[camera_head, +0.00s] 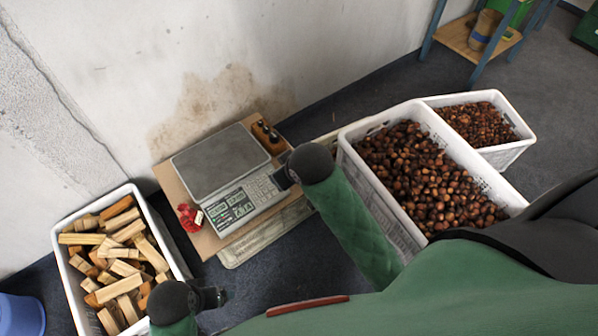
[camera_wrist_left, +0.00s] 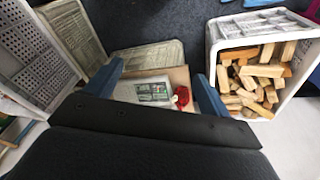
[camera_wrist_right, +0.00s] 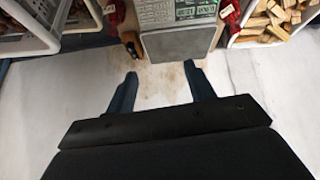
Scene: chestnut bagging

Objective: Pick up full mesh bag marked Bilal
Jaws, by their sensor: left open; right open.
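A small red mesh bag (camera_head: 190,217) with a white tag lies on the board left of the scale. It also shows between my left fingers in the left wrist view (camera_wrist_left: 182,97) and at the right of the scale in the right wrist view (camera_wrist_right: 229,14). Another red tagged thing, apparently a mesh bag (camera_wrist_right: 116,14), shows at the scale's other side. The name on neither tag is legible. My right gripper (camera_wrist_right: 160,72) is open and empty near the scale.
A white crate (camera_head: 60,270) of wood pieces is at left. White crates of chestnuts (camera_head: 345,150) stand at right. A wall (camera_head: 110,100) rises behind.

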